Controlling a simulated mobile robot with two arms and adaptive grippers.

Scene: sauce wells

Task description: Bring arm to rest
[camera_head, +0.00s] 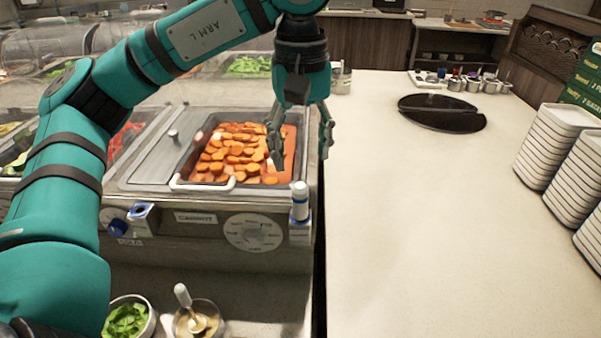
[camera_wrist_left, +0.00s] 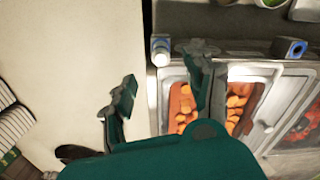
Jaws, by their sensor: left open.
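My left arm (camera_head: 70,150) is teal and comes in from the left in the head view, bent high over the food wells. My left gripper (camera_head: 301,142) points down above the right edge of the well unit, with its fingers apart and nothing between them. In the left wrist view the open fingers (camera_wrist_left: 160,85) show, one over the pale counter and one over the well of sliced carrots (camera_wrist_left: 239,101). In the head view the carrot pan (camera_head: 240,150) is beside and below the gripper. My right gripper is in neither view.
The pale counter (camera_head: 410,230) is mostly clear. A dark round two-part plate (camera_head: 441,113) lies farther back. Stacks of white trays (camera_head: 548,145) stand at the right. A bowl of greens (camera_head: 126,318) and a cup with a brush (camera_head: 198,322) stand at the front left.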

